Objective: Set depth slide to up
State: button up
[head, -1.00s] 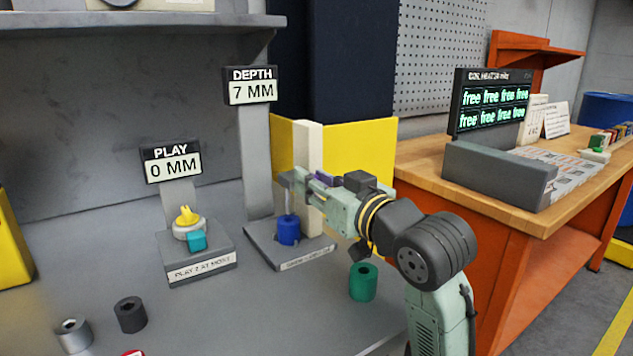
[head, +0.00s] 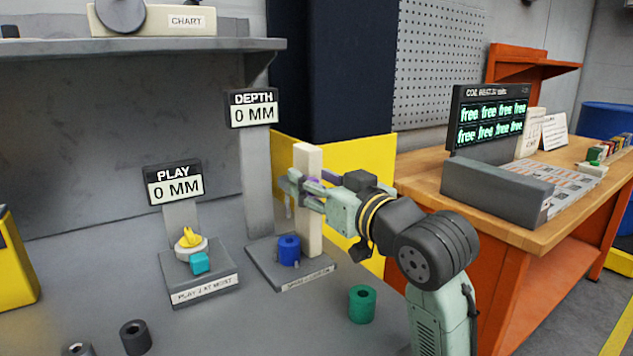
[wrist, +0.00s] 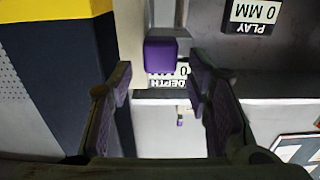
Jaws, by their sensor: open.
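The depth stand (head: 262,268) has a pale upright post (head: 308,225), a blue cylinder (head: 289,251) on its base, and a DEPTH display (head: 253,110) reading 0 MM. A purple slide knob (wrist: 161,56) shows in the wrist view, ahead of and between my fingers; the fingers are apart, with gaps at both sides. My gripper (head: 290,188) is open beside the upper part of the post, above the blue cylinder. In the head view my fingers hide most of the purple knob.
Left of it stands the PLAY stand (head: 195,280) with a yellow knob (head: 190,238), a teal block (head: 199,263) and a 0 MM display (head: 174,184). A green cylinder (head: 362,304) stands right of the depth stand. A dark cylinder (head: 135,337) is at front left. A shelf (head: 150,48) overhangs the bench.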

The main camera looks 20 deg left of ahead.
jog(key=v, duration=1.2)
jog(key=shift+s, duration=0.1)
